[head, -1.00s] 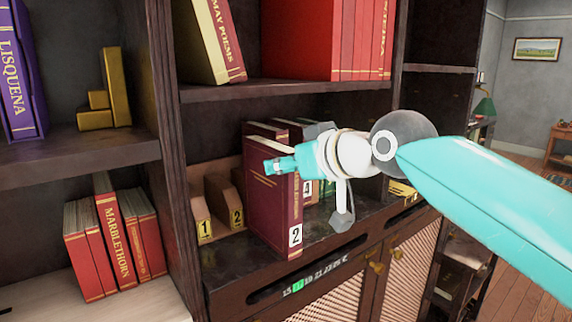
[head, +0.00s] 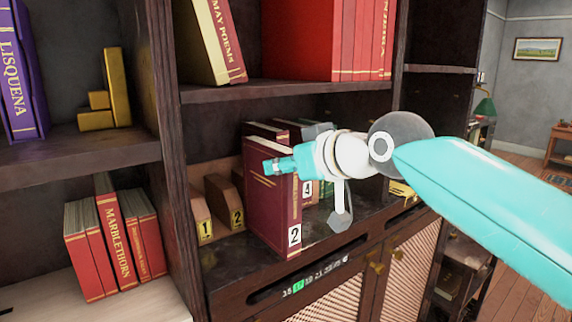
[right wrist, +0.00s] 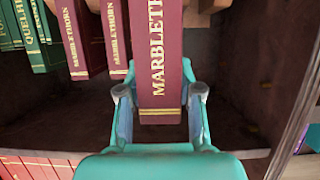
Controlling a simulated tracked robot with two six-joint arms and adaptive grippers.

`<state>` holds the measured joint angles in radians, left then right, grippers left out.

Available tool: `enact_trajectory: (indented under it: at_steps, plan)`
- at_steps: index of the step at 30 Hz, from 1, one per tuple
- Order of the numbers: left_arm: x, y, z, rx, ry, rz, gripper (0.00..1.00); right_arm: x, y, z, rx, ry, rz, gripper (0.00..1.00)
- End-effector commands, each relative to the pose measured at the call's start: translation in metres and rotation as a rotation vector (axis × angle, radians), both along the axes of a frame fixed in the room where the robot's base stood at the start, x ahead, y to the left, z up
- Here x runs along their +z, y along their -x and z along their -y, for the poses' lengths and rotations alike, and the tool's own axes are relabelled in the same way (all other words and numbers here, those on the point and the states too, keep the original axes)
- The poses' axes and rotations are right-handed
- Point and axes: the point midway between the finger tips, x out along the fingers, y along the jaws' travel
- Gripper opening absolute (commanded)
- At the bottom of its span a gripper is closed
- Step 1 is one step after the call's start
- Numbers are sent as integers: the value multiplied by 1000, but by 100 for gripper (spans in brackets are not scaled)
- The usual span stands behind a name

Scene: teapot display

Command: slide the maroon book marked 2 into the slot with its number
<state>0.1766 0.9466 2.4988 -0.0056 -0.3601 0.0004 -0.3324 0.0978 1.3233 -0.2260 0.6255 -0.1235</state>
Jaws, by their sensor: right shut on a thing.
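The maroon book marked 2 (head: 268,205) stands upright on the middle shelf, its white number label low on the spine. My right gripper (head: 284,165) is shut on it near the upper part. In the right wrist view the book (right wrist: 158,60), lettered MARBLETHORN, lies between both fingers of the gripper (right wrist: 160,92). To the left of the book in the head view are wooden dividers with yellow labels, 1 (head: 205,228) and 2 (head: 237,218). The book stands to the right of divider 2. My left gripper is not in view.
More books, one marked 4 (head: 307,188), stand behind and right of the held book, partly hidden by my gripper. A dark upright panel (head: 172,160) borders the shelf on the left. The shelf (head: 225,255) is bare in front of the dividers.

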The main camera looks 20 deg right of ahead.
Motion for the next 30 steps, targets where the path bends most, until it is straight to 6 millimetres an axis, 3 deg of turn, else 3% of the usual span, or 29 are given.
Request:
enact_trajectory:
  at_steps: [30]
  plan:
    - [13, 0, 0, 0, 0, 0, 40, 4, -22, -7, -1, -3, 7, 0]
